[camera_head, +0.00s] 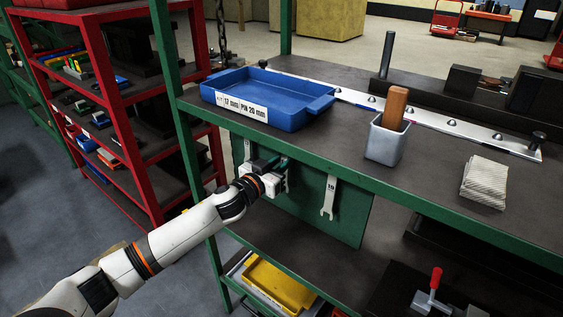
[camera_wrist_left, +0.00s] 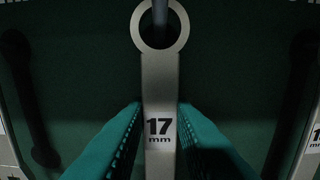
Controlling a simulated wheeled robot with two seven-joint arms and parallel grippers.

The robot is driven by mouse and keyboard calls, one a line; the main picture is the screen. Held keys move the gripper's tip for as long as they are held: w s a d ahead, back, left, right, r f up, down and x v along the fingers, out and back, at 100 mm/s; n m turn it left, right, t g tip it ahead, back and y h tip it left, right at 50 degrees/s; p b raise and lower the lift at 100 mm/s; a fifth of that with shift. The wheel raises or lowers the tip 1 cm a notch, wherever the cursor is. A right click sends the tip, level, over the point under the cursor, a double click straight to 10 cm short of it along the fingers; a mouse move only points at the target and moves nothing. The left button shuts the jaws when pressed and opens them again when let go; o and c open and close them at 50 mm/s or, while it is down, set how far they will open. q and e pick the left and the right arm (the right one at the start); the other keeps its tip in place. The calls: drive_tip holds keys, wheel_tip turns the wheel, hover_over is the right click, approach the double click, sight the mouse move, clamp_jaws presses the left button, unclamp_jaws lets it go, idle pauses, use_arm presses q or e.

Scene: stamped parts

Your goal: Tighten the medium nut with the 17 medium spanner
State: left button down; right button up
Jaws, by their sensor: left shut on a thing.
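The 17 mm spanner (camera_wrist_left: 160,85) hangs upright in the left wrist view, its ring end around a peg (camera_wrist_left: 160,12). My left gripper (camera_wrist_left: 160,108) is shut on its handle at the "17 mm" mark, with a green ribbed finger on each side. In the head view my left gripper (camera_head: 270,170) is at the green tool panel (camera_head: 345,225) under the bench top and hides most of this spanner. Several small nuts or bolts (camera_head: 411,112) stand along a metal strip (camera_head: 350,95) on the bench; I cannot tell which is the medium nut. My right gripper is not in view.
Another spanner (camera_head: 329,198) hangs to the right on the panel. A blue tray (camera_head: 315,108), a grey cup (camera_head: 385,143) with a wooden handle and a stack of cloths (camera_head: 484,181) stand on the bench. The bench's green front edge (camera_head: 400,190) is above my gripper.

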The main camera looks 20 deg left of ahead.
use_arm(q)
drive_tip(key=shift+s+a+r+p, duration=0.2)
drive_tip(key=shift+s+r+p, duration=0.1)
drive_tip(key=shift+s+p, duration=0.15)
drive_tip(key=shift+s, duration=0.1)
idle(0.4)
drive_tip(key=shift+p+v, duration=0.45)
drive_tip(key=shift+v, duration=0.55)
drive_tip(key=shift+s+a, duration=0.15)
drive_tip(key=shift+s, duration=0.25)
drive_tip(key=p, duration=0.1)
approach(284, 158)
drive_tip(key=shift+s+a, duration=0.2)
drive_tip(key=shift+s, duration=0.45)
